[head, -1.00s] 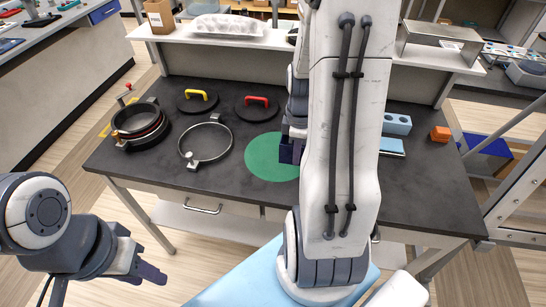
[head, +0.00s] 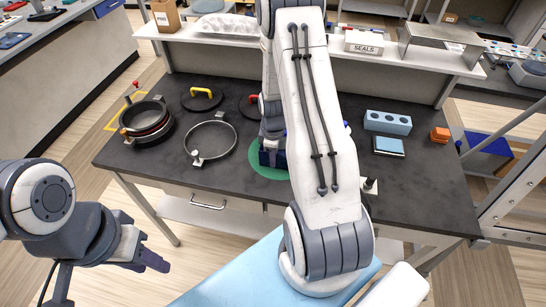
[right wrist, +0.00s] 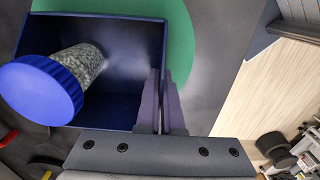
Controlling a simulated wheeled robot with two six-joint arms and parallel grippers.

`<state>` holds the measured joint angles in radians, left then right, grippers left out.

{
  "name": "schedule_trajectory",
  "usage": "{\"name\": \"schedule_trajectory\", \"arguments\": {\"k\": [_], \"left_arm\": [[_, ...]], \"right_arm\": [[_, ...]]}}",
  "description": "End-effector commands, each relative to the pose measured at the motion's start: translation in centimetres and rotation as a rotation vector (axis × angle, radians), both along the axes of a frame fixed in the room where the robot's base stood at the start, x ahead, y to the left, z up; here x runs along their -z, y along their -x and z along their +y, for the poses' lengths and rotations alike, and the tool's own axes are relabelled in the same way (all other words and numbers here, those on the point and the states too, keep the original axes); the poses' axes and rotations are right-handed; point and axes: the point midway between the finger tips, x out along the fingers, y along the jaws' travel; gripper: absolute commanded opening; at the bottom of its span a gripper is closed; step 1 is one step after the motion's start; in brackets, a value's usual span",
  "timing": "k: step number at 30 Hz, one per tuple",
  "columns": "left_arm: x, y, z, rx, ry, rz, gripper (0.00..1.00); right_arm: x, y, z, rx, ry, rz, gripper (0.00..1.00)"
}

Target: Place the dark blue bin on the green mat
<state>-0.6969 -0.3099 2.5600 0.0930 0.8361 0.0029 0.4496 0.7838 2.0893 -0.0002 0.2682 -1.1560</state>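The dark blue bin (head: 268,157) is over the green mat (head: 262,171), largely behind my right arm in the head view. In the right wrist view the bin (right wrist: 118,28) is open-topped, and the green mat (right wrist: 182,50) shows past its edge. I cannot tell if the bin touches the mat. A jar (right wrist: 80,65) of grey grains with a blue lid leans inside the bin. My right gripper (right wrist: 160,100) is shut on the bin's side wall. My left gripper (head: 155,258) is away from the table at the lower left; its finger gap is unclear.
A light blue block with holes (head: 388,122) and an orange block (head: 440,134) are at the right. The table front is mostly clear.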

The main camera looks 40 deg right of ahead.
Motion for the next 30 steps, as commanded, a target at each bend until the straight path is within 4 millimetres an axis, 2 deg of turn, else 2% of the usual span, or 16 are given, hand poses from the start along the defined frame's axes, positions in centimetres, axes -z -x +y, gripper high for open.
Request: {"name": "schedule_trajectory", "arguments": {"k": [9,11,12,24,30], "left_arm": [[0.4,0.0,0.0,0.0,0.0,0.0,0.38],[0.3,0.0,0.0,0.0,0.0,0.0,0.38],[0.3,0.0,0.0,0.0,0.0,0.0,0.38],[0.1,0.0,0.0,0.0,0.0,0.0,0.38],[1.1,0.0,0.0,0.0,0.0,0.0,0.38]], "right_arm": [[0.4,-0.1,0.0,0.0,0.001,-0.002,0.0],[0.3,0.0,0.0,0.0,0.001,-0.001,0.26],[0.3,0.0,0.0,0.0,0.001,-0.001,0.33],[-0.3,-0.1,-0.1,0.0,0.002,-0.003,0.33],[-3.2,-0.2,-0.1,0.0,0.003,-0.008,0.33]]}}
